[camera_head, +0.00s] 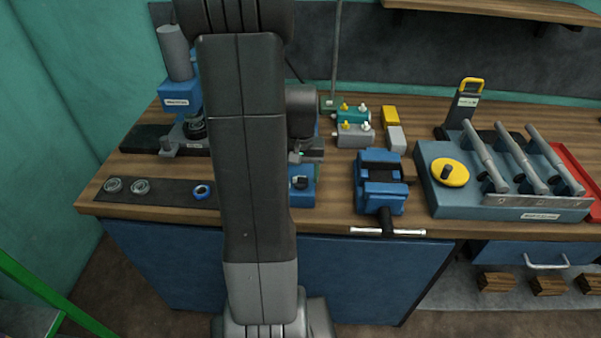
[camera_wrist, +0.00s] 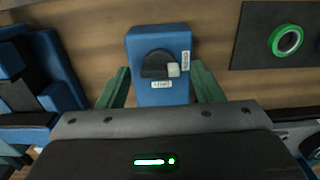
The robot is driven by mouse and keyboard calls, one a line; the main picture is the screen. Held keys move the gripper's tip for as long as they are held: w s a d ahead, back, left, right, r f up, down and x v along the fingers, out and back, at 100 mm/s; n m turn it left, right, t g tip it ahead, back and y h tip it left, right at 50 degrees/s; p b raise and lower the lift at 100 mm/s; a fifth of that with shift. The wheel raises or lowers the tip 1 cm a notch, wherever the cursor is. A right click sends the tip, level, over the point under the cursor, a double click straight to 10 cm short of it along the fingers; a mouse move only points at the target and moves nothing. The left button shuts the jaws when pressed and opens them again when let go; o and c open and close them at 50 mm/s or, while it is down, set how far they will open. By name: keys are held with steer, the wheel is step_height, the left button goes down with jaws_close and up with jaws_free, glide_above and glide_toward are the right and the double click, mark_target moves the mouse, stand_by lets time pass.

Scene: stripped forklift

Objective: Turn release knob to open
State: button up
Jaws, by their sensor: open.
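The release knob (camera_wrist: 156,64) is black with a pale tip at its lower right. It sits on a blue box (camera_wrist: 171,36) with one small white label at the right and one below the knob; I cannot read them surely. In the head view the box (camera_head: 303,198) stands at the bench front, with the dark knob (camera_head: 300,182) on top, partly beside my arm. My gripper (camera_wrist: 160,69) is open, with green fingers on either side of the box and nothing held. In the head view my gripper (camera_head: 306,156) is above and behind the box, partly hidden.
A blue vise (camera_head: 381,182) stands right of the box. Rings lie on a dark mat (camera_head: 170,197) at the left; a green ring (camera_wrist: 287,41) shows in the wrist view. A blue fixture with a yellow knob (camera_head: 450,172) stands at the right. Small valve blocks (camera_head: 354,135) stand behind.

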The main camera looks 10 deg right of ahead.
mark_target(300, 178)
step_height(300, 178, up, 14)
steer(key=shift+b, duration=0.35)
steer(key=shift+f, duration=0.15)
step_height(300, 178, down, 13)
steer(key=shift+f+p, duration=0.2)
steer(key=shift+p, duration=0.15)
steer(key=shift+f, duration=0.2)
steer(key=shift+m, duration=0.6)
